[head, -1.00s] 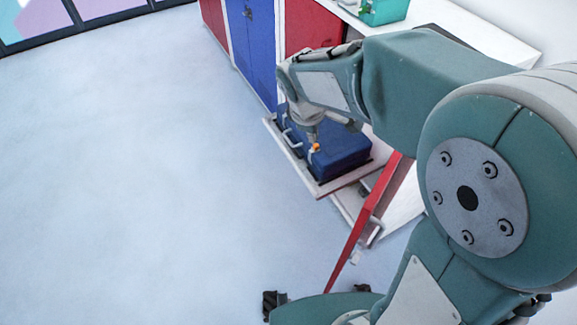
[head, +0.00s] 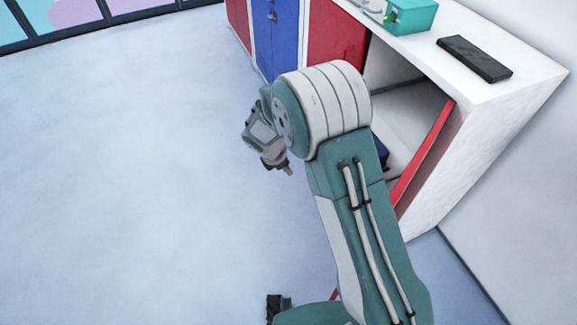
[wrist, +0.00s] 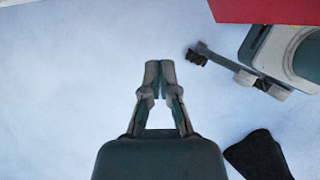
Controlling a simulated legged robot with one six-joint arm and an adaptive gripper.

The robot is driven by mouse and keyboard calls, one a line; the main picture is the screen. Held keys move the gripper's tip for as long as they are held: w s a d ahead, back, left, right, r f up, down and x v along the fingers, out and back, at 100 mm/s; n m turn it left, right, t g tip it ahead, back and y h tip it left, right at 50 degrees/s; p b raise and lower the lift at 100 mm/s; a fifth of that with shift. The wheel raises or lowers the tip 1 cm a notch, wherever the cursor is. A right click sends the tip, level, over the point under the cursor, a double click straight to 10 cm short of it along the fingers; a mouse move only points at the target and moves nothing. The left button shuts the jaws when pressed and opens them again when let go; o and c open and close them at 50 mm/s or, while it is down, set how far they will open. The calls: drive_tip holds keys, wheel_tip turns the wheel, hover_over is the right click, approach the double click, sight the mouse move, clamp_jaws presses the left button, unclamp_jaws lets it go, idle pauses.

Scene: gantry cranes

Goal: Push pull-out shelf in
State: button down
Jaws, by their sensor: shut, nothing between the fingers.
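The pull-out shelf itself cannot be made out in the head view; my arm covers the area in front of the cabinet opening. A small part of the blue case (head: 381,151) shows to the right of my arm, low inside the white cabinet (head: 445,185). My gripper (head: 288,170) hangs over the floor left of my arm, apart from the cabinet. In the wrist view my gripper (wrist: 160,66) is shut and empty, with pale floor beyond the fingertips.
The red cabinet door (head: 425,150) stands open at the right; a red panel (wrist: 263,10) shows in the wrist view. Blue doors (head: 276,38) are shut. A teal box (head: 411,16) and a black slab (head: 474,58) lie on top. Floor at left is clear.

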drive_tip(key=w+d+f, duration=0.2)
drive_tip(key=d+f, duration=0.4)
drive_tip(key=shift+w, duration=0.25)
drive_tip(key=shift+w, duration=0.1)
